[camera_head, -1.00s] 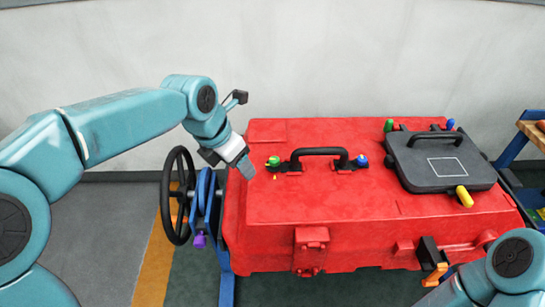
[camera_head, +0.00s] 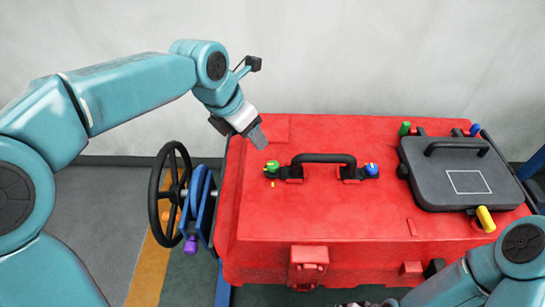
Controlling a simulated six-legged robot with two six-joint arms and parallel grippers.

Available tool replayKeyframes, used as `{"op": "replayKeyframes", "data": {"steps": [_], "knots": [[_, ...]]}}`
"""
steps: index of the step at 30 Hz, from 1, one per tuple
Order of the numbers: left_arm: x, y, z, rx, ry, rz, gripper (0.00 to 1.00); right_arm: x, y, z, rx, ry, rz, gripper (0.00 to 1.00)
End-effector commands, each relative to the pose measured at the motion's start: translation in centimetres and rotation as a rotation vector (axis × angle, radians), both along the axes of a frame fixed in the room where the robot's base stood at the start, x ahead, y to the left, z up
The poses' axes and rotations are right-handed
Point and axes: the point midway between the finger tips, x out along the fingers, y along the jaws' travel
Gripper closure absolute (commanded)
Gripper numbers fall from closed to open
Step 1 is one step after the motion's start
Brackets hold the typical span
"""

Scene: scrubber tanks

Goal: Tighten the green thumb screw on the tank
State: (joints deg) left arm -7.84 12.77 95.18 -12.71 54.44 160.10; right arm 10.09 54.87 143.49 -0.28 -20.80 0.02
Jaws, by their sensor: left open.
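The red tank (camera_head: 330,215) fills the middle of the view. A small green thumb screw (camera_head: 272,166) stands at the left end of the black handle (camera_head: 322,158) on its top. A second green knob (camera_head: 405,128) is at the back left of the dark lid. My left gripper (camera_head: 259,139) points down and right, open, its tips just behind and left of the green screw by the handle, apart from it in the picture. The gap between its jaws is hard to see from this angle.
A blue knob (camera_head: 371,169) is at the handle's right end. The dark lid (camera_head: 455,185) carries a yellow knob (camera_head: 486,219) and another blue one (camera_head: 475,129). A black handwheel (camera_head: 155,195) stands left of the tank. A pale wall is behind.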

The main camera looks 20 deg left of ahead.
Motion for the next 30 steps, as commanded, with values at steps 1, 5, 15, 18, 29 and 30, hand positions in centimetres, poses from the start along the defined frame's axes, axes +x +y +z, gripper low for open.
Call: {"op": "replayKeyframes", "data": {"steps": [1,5,15,18,29,30], "knots": [[0.1,-0.1,-0.7,0.000,0.002,0.000,0.42,0.0,0.0,-0.1,0.000,0.001,0.000,0.01],[0.6,-0.6,-3.2,0.001,0.005,0.000,0.42,0.0,0.0,-0.2,0.000,0.001,0.000,0.01],[3.2,-2.3,-10.6,0.001,0.005,0.001,0.42,0.0,0.0,-0.2,0.000,0.000,0.000,0.01],[3.9,-2.7,-12.3,0.002,0.003,0.000,0.42,0.0,0.0,-0.1,0.000,0.001,0.000,0.01],[5.1,-3.2,-14.5,0.001,-0.002,0.002,0.42,0.0,0.0,-0.1,0.000,0.000,0.000,0.01],[5.1,-3.2,-14.5,0.001,-0.002,0.002,0.42,0.0,0.0,-0.1,0.000,0.000,0.000,0.01]]}}
